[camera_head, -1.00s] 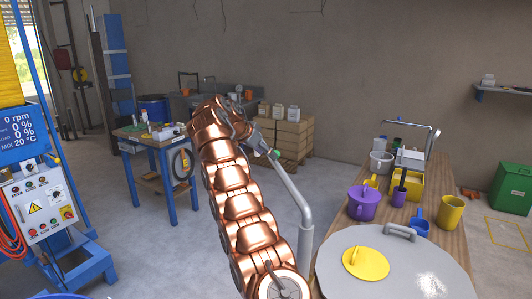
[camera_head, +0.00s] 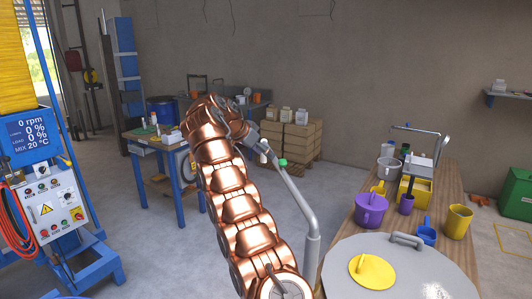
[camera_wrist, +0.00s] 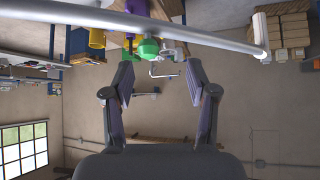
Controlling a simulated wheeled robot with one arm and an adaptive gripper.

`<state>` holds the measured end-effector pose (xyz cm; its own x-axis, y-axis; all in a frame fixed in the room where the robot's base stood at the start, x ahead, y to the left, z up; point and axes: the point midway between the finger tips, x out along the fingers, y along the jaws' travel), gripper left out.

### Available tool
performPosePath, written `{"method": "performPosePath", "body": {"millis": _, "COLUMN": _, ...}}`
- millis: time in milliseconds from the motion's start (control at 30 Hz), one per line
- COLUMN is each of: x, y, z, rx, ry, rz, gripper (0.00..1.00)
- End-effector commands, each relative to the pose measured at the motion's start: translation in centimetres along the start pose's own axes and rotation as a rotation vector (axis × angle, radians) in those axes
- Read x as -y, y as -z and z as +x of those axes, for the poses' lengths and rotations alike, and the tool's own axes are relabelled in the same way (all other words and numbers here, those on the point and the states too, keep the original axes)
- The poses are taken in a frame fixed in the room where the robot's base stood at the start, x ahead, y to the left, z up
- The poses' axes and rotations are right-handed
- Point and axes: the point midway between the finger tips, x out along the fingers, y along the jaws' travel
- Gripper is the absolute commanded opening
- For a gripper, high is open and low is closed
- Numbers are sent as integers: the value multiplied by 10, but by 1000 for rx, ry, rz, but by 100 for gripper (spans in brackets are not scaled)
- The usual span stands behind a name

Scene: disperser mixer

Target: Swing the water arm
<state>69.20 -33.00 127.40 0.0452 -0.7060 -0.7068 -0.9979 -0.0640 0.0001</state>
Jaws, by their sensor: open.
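The water arm (camera_head: 298,195) is a bent grey pipe on an upright post, with a green tip (camera_head: 283,162) at its far end. In the wrist view the pipe (camera_wrist: 215,38) crosses the top of the picture, with a round green piece (camera_wrist: 148,48) below it. My gripper (camera_head: 264,150) is close beside the green tip in the head view. In the wrist view my gripper (camera_wrist: 160,62) is open, its fingers spread, with nothing held between them. The green piece shows near the left fingertip; I cannot tell whether they touch.
A grey lid (camera_head: 335,262) with a yellow cover (camera_head: 371,270) is at the front right. A wooden bench (camera_head: 447,190) holds a purple pot (camera_head: 371,210) and yellow mugs. A blue control machine (camera_head: 45,200) stands left. Floor is clear between.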

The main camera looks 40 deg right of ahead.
Motion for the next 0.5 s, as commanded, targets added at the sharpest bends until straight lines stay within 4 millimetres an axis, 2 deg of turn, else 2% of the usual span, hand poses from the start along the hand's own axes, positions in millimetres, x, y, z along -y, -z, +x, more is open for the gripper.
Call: {"method": "performPosePath", "body": {"millis": 500, "x": 2, "y": 0, "z": -28, "rx": 1, "ry": -1, "rz": 0, "gripper": 58}}
